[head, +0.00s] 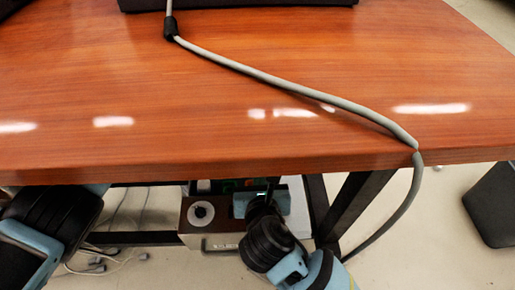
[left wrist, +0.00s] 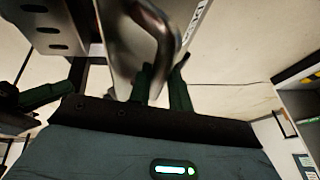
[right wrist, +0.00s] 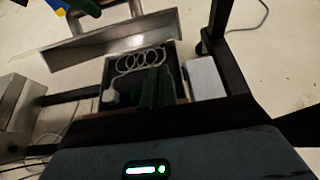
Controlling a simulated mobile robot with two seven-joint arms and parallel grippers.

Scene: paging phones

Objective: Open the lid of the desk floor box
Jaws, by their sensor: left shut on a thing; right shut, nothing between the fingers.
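Under the desk, the floor box (head: 225,243) shows in the head view as a brown-edged box with a grey lettered front and a round white piece on top. In the right wrist view a dark open compartment (right wrist: 121,79) holds a coiled white cord. My right gripper (right wrist: 156,85) is shut and empty in front of it. In the head view it (head: 262,205) is partly hidden by its own arm. My left gripper (left wrist: 160,82) is shut on a bent metal handle (left wrist: 168,38). In the head view its fingers are hidden below the desk edge.
The wooden desk (head: 120,80) overhangs the work area. A grey cable (head: 290,85) crosses it and hangs over the front edge. Dark desk legs (head: 355,205) stand right of the box. A long grey metal piece (right wrist: 115,42) lies beyond the compartment, and a white block (right wrist: 205,78) beside it.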

